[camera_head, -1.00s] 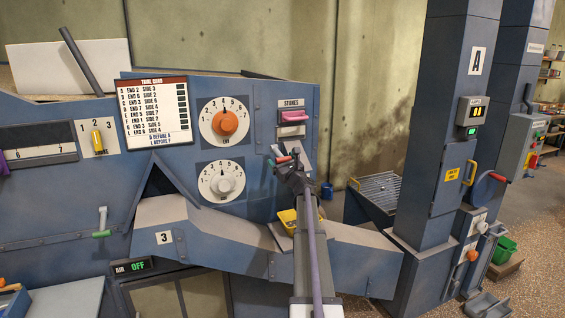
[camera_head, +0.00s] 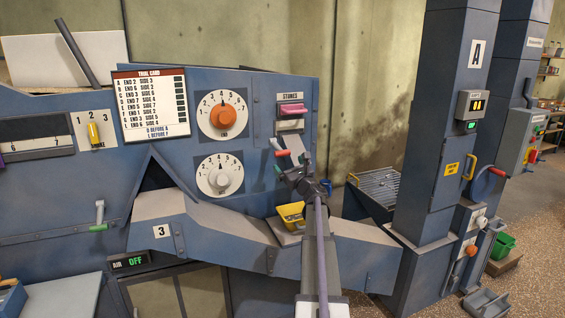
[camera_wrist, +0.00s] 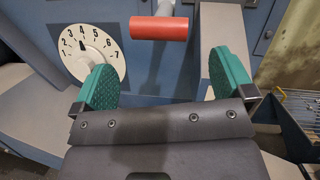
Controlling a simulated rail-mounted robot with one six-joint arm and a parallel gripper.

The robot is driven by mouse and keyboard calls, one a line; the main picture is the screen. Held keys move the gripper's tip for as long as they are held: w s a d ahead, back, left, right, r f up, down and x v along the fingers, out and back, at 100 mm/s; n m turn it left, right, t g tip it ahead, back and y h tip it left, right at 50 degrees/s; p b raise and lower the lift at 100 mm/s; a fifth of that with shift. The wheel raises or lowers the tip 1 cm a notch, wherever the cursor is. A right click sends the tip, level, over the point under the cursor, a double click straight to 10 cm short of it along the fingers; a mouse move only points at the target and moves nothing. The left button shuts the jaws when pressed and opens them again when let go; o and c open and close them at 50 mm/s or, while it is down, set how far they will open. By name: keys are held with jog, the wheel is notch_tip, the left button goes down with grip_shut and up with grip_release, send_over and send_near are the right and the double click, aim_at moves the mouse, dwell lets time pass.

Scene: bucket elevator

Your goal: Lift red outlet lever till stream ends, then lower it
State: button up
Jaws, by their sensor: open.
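The red outlet lever (camera_head: 282,153) sticks out of the blue machine below the pink STONES switch. In the wrist view its red cylindrical handle (camera_wrist: 160,28) lies crosswise, on a grey stem. My gripper (camera_wrist: 165,78) is open, with green pads wide apart. The handle shows ahead of the pads, toward the top of the picture, and nothing is between them. In the head view my gripper (camera_head: 292,170) is just below the handle. My wrist hides part of the area around the outlet. I cannot make out a stream.
A yellow scoop-like container (camera_head: 290,214) sits below my gripper on the sloping blue housing. A white dial (camera_head: 220,176) is close on the left. A grey chute (camera_wrist: 221,30) stands right of the handle. A wire-topped tray (camera_head: 378,188) is further right.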

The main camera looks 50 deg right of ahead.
aim_at(283, 154)
jog(key=v, duration=0.3)
notch_tip(283, 154, up, 7)
jog(key=a+g+p, duration=0.1)
jog(key=a+p, duration=0.2)
jog(key=p, duration=0.6)
jog(key=w+d+f+g, duration=0.1)
jog(key=w+d, duration=0.1)
jog(key=w, duration=0.1)
jog(key=w+d+f+m+g+h, duration=0.1)
jog(key=w+d, duration=0.1)
jog(key=w, duration=0.1)
jog(key=w+d+f, duration=0.1)
jog(key=w+d, duration=0.1)
jog(key=w, duration=0.1)
jog(key=shift+w+d+m+g+b, duration=0.15)
jog(key=shift+w+m+g+b, duration=0.15)
jog(key=shift+w+g+b, duration=0.1)
jog(key=shift+s, duration=0.1)
